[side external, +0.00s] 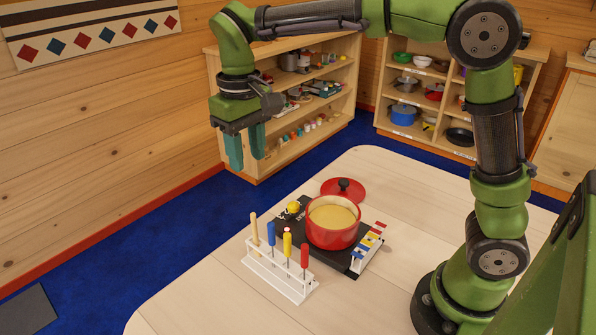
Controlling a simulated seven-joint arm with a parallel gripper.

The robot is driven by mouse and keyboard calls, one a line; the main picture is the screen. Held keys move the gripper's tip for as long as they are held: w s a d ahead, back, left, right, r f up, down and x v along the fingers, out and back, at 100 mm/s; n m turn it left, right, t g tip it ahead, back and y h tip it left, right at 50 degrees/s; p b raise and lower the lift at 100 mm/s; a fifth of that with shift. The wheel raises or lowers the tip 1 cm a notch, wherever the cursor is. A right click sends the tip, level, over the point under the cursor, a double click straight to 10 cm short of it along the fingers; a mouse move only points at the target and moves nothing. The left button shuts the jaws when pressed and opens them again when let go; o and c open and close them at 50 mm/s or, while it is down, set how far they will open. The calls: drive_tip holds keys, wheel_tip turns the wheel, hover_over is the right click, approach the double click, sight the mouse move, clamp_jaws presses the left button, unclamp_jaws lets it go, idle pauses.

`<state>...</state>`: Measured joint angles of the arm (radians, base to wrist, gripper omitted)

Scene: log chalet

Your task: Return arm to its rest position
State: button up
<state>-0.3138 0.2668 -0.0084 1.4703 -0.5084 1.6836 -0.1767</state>
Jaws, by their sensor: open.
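My gripper (246,150) hangs at the upper left of the side external view, high above the far side of the table. Its two teal fingers point down and are apart, with nothing between them. My green arm reaches over from the right. On the table below stands a red pot (332,230) with yellowish contents, on a dark board (346,262). Its red lid (343,189) with a black knob lies behind the pot, apart from it.
A white rack (277,273) holds several upright tools with coloured handles. A small rack (368,248) with coloured pieces and a yellow object (293,208) are beside the pot. The pale table (410,190) is bare around them. Wooden shelves (262,165) stand behind.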

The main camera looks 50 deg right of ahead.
drive_tip(key=shift+w, duration=0.1)
drive_tip(key=s+d+m+t+y, duration=0.1)
drive_tip(key=s+d+t, duration=0.2)
drive_tip(key=s, duration=0.5)
drive_tip(key=s+d+m+t+y, duration=0.1)
drive_tip(key=s+d+m+t, duration=0.1)
drive_tip(key=s+d+t, duration=0.2)
drive_tip(key=s+d+f, duration=0.1)
drive_tip(key=s+d, duration=0.1)
drive_tip(key=s, duration=0.2)
drive_tip(key=shift+s+d+m, duration=0.2)
drive_tip(key=shift+s+m, duration=0.05)
drive_tip(key=shift+m, duration=0.05)
